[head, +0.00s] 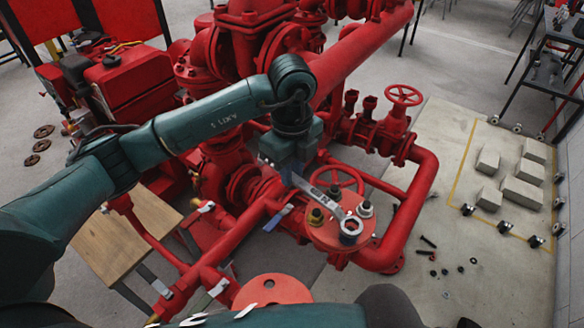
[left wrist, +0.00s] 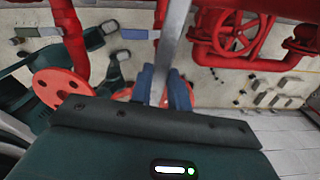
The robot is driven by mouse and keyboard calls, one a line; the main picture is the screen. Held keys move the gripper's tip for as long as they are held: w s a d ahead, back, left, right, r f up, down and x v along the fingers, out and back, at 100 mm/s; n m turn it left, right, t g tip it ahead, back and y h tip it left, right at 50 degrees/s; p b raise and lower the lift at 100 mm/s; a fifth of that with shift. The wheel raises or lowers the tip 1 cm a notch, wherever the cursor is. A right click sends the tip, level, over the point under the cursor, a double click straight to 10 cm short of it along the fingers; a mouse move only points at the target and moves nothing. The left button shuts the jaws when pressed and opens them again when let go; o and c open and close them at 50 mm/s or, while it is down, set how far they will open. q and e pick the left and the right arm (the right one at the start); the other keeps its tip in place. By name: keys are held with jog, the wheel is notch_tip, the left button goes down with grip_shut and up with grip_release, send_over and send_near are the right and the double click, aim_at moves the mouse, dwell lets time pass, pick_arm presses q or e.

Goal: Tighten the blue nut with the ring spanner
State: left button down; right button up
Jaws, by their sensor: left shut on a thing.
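My left gripper (head: 290,180) is shut on the silver ring spanner (head: 324,199), gripping its shank. The left wrist view shows the spanner's shank (left wrist: 173,40) between the two blue fingers (left wrist: 163,92). The spanner slopes down to the right, and its ring end lies over the front right of the round red flange (head: 325,234). Dark blue of the blue nut (head: 351,229) shows at the ring. I cannot tell whether the ring is fully seated around it. My right gripper is not in view.
Red pipes (head: 425,190) and a handwheel (head: 403,95) stand behind and right of the flange. A wooden table (head: 145,225) is at left. Loose bolts (head: 428,241) and pale blocks (head: 520,190) lie on the floor at right. A red disc (head: 272,291) is in front.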

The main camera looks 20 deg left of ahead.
pick_arm(q)
jog(key=shift+f, duration=0.15)
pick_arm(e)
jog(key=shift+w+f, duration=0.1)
pick_arm(q)
jog(key=shift+f+b, duration=0.35)
jog(key=shift+b, duration=0.05)
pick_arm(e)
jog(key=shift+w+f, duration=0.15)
pick_arm(q)
jog(key=shift+f, duration=0.1)
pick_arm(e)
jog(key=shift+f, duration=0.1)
pick_arm(q)
jog(key=shift+f+b, duration=0.6)
jog(key=shift+f, duration=0.1)
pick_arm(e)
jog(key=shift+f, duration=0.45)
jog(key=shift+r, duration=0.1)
